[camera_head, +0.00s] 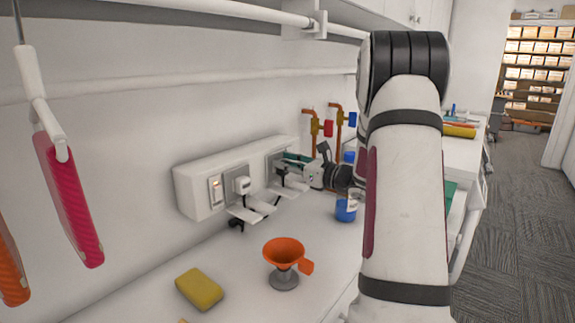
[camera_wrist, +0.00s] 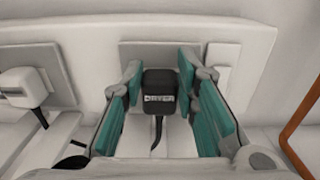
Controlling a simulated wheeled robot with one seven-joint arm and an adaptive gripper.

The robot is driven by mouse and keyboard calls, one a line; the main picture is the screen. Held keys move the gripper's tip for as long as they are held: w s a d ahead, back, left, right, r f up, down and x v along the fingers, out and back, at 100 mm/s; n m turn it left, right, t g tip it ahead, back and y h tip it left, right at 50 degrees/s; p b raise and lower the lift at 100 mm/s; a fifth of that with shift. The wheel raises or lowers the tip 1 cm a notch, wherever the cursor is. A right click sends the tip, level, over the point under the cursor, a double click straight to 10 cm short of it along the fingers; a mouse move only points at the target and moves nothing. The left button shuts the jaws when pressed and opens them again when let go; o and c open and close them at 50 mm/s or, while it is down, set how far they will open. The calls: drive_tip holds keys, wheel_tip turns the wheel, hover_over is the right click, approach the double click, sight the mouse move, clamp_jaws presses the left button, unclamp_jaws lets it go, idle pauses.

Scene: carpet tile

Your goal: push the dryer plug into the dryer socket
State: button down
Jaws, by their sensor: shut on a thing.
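The dryer plug (camera_wrist: 159,92) is a black block lettered DRYER, with a dark cord hanging below it. My gripper (camera_wrist: 159,80) is shut on it, with a teal finger on each side. Directly behind the plug is the grey plate (camera_wrist: 150,51) of the dryer socket; the plug hides the socket's opening. I cannot tell how deep the plug sits or whether a gap is left. In the head view my gripper (camera_head: 296,159) is at the right-hand plate (camera_head: 273,161) of the white wall box, and the plug itself is hard to make out.
A white plug (camera_head: 242,185) sits at the left outlet, beside a switch (camera_head: 215,190). Small white ledges (camera_head: 252,212) stand below the outlets. An orange funnel (camera_head: 284,251), yellow sponge (camera_head: 199,289) and blue container (camera_head: 346,209) are on the counter. Copper pipes (camera_head: 309,130) rise right of the box.

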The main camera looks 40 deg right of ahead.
drive_tip(key=shift+w, duration=0.35)
drive_tip(key=c, duration=1.2)
unclamp_jaws()
drive_tip(key=shift+s, duration=0.15)
drive_tip(key=s, duration=0.4)
drive_tip(key=s+d, duration=0.1)
drive_tip(key=s, duration=0.6)
drive_tip(key=shift+s+d, duration=0.3)
